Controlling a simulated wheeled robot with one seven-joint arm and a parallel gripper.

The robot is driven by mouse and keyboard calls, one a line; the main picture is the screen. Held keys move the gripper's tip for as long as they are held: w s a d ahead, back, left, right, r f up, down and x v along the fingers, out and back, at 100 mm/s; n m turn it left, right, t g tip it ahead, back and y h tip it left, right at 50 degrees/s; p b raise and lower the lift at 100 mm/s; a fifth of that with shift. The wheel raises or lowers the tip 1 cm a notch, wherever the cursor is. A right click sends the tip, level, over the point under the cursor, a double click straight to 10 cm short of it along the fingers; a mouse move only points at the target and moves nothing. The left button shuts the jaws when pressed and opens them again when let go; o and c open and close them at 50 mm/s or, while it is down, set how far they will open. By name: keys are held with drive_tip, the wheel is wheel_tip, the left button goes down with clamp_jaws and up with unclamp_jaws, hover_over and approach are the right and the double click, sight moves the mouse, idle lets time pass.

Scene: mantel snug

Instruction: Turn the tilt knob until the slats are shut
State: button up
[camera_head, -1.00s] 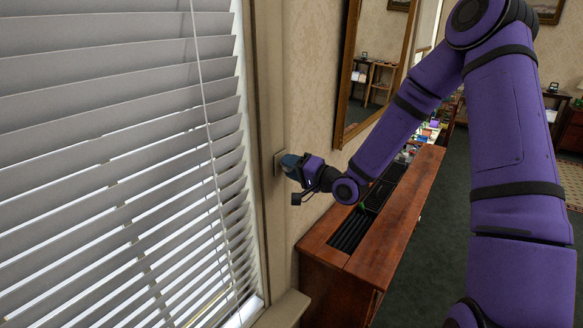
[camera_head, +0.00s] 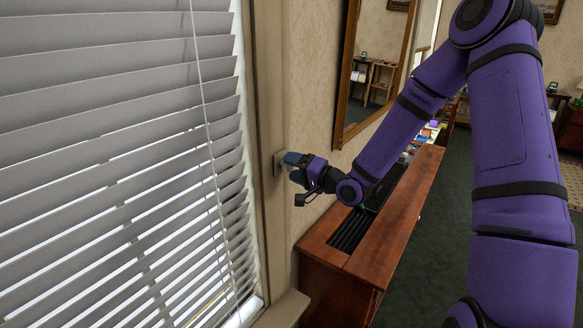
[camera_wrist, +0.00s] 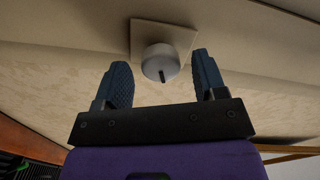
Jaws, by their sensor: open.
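The tilt knob (camera_wrist: 160,62) is a pale round knob with a dark mark, on a square wall plate (camera_wrist: 146,27) in the wrist view. In the head view the plate (camera_head: 278,163) shows beside the window frame, and my gripper hides most of the knob. My gripper (camera_wrist: 162,75) is open, with its blue fingertips on either side of the knob's near end and visible gaps to it. It also shows in the head view (camera_head: 291,160). The white slats (camera_head: 110,150) are tilted, with bright gaps between the lower ones.
A wooden cabinet (camera_head: 395,225) with a dark slotted top stands under my forearm. A framed mirror (camera_head: 375,70) hangs on the wall above it. The window sill (camera_head: 288,308) juts out below the blind. A pull cord (camera_head: 205,105) hangs before the slats.

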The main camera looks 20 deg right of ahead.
drive_tip(key=v, duration=0.9)
drive_tip(key=shift+s+d, duration=0.2)
drive_tip(key=shift+s, duration=0.1)
drive_tip(key=s+d+r+n+g+h, duration=0.4)
drive_tip(key=s+r+n+g+h, duration=0.15)
drive_tip(key=s+r+h, duration=0.5)
drive_tip(key=s+a+r+g, duration=0.2)
drive_tip(key=s+r, duration=0.2)
drive_tip(key=s, duration=0.5)
drive_tip(key=s+a+r+n+g, duration=0.1)
drive_tip(key=s+r, duration=0.4)
drive_tip(key=s, duration=0.4)
drive_tip(key=shift+a+r+g, duration=0.15)
drive_tip(key=shift+a+g, duration=0.2)
drive_tip(key=shift+a, duration=0.05)
